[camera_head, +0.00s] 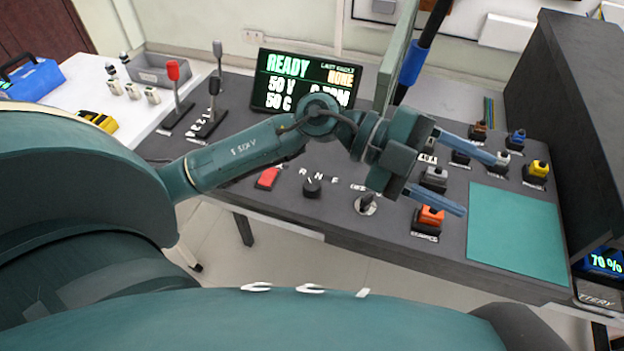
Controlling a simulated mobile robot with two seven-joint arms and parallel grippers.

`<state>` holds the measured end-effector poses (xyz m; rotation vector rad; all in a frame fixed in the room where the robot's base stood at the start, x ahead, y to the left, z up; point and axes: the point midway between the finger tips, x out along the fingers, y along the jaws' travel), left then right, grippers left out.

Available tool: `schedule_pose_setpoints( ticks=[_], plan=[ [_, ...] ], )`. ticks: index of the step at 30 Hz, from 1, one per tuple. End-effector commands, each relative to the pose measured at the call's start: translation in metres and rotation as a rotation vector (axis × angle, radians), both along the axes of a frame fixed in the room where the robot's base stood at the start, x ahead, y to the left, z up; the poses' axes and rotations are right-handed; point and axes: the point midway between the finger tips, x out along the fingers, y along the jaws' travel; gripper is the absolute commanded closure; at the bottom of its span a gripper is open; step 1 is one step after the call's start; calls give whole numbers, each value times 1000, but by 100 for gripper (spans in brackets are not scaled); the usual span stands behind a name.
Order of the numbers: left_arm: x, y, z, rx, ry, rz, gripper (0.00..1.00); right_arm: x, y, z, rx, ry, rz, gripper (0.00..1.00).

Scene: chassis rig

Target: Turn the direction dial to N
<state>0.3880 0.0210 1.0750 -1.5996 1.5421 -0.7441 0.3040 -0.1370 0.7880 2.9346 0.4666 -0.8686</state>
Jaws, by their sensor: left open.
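The direction dial (312,188) is a small black knob near the front edge of the dark bench, in the head view. White letters R, N and F stand in an arc behind it. I cannot tell which letter its pointer faces. My left gripper (478,186) is open, with two blue fingers apart and nothing seen held between them. It is well to the right of the dial, above the group of buttons, and its fingers point right. My left arm passes over the bench just behind the dial. My right gripper is not in view.
A red rocker switch (268,178) is left of the dial and a key switch (366,204) right of it. An orange button (431,215) and several others are near my gripper. A screen (290,82) reads READY. Levers (177,95) stand at left. A teal mat (515,235) is bare.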

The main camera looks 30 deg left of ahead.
Motion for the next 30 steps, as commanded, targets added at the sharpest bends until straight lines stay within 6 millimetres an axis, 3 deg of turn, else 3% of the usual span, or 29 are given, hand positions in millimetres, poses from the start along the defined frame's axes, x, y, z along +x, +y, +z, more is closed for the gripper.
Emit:
schedule_pose_setpoints(
  ticks=[3,6,9,12,15,18,22,30],
  plan=[
    [9,39,-54,430,49,-65,43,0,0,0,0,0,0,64],
    [22,94,-85,772,136,-24,43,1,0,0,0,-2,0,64],
    [35,153,-96,1052,233,74,43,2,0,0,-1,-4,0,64],
    [42,201,-96,1247,317,182,43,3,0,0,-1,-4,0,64],
    [44,230,-91,1362,374,261,43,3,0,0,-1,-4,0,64],
    [44,244,-90,1413,403,298,43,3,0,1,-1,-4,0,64],
    [44,246,-102,1425,413,304,43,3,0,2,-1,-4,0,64],
    [43,245,-157,1421,412,298,43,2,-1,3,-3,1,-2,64]
  ],
)
